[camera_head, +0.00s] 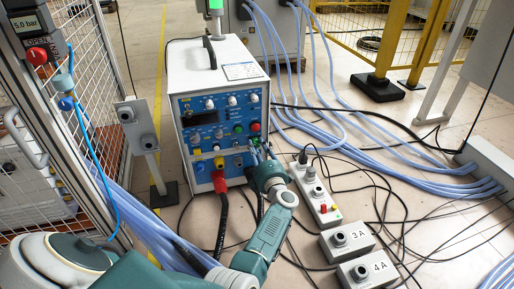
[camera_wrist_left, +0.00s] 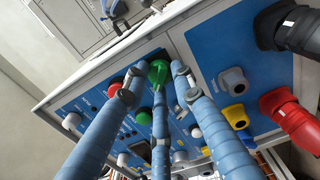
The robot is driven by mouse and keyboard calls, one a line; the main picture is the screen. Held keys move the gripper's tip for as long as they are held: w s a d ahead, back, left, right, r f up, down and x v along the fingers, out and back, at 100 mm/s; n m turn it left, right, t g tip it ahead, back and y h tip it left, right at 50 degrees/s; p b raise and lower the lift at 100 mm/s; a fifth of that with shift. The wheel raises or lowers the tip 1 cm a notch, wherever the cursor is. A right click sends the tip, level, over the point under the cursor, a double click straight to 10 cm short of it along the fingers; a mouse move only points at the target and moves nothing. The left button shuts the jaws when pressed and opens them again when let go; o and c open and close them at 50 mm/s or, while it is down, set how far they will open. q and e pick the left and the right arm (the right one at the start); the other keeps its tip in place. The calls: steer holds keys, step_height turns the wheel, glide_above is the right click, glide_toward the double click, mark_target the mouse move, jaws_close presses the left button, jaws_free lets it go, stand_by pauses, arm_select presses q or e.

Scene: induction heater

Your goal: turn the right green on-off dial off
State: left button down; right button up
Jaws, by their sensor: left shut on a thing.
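The heater's blue front panel (camera_head: 205,122) carries several knobs and buttons. A green dial (camera_wrist_left: 158,72) sits between the fingertips of my left gripper (camera_wrist_left: 157,78) in the left wrist view. The three-fingered gripper appears shut on this dial. In the head view the left gripper (camera_head: 260,150) is at the lower right of the panel, and its fingers partly hide the dial there. A second green knob (camera_wrist_left: 144,116) shows between the fingers, with a red button (camera_wrist_left: 114,88) beside it. The dial's exact turn angle cannot be made out. My right gripper is not in view.
A red plug (camera_head: 218,180) and its black cable hang below the panel. A socket strip (camera_head: 316,193) and grey boxes marked 3A (camera_head: 347,240) and 4A (camera_head: 367,268) lie on the floor at right. Blue hoses and black cables cross the floor. A mesh fence stands at left.

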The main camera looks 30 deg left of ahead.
arm_select(q)
steer(key=shift+w+d+f, duration=0.1)
steer(key=shift+w+d, duration=0.05)
steer(key=shift+d, duration=0.15)
steer(key=c, duration=1.4)
jaws_free()
steer(key=shift+c, duration=0.2)
steer(key=shift+a, duration=0.1)
